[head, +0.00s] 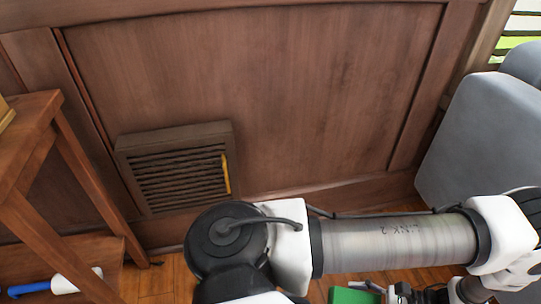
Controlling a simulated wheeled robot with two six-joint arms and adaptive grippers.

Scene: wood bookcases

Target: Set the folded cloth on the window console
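A green thing (352,296) shows at the bottom edge, cut off by the frame. It may be the folded cloth, but too little of it shows to be sure. My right arm crosses the bottom from the right. The small light and dark parts of my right gripper (392,293) show beside the green thing, partly cut off. I cannot tell whether its fingers touch or hold it. My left gripper is not in view. No surface in view is clearly the window console.
A wooden stand (62,135) is at the left, with a blue and white object (55,284) low beside it. A panelled wall (290,90) with a vent (178,130) is ahead. A grey padded seat (480,140) is at the right, below a slatted window (522,30).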

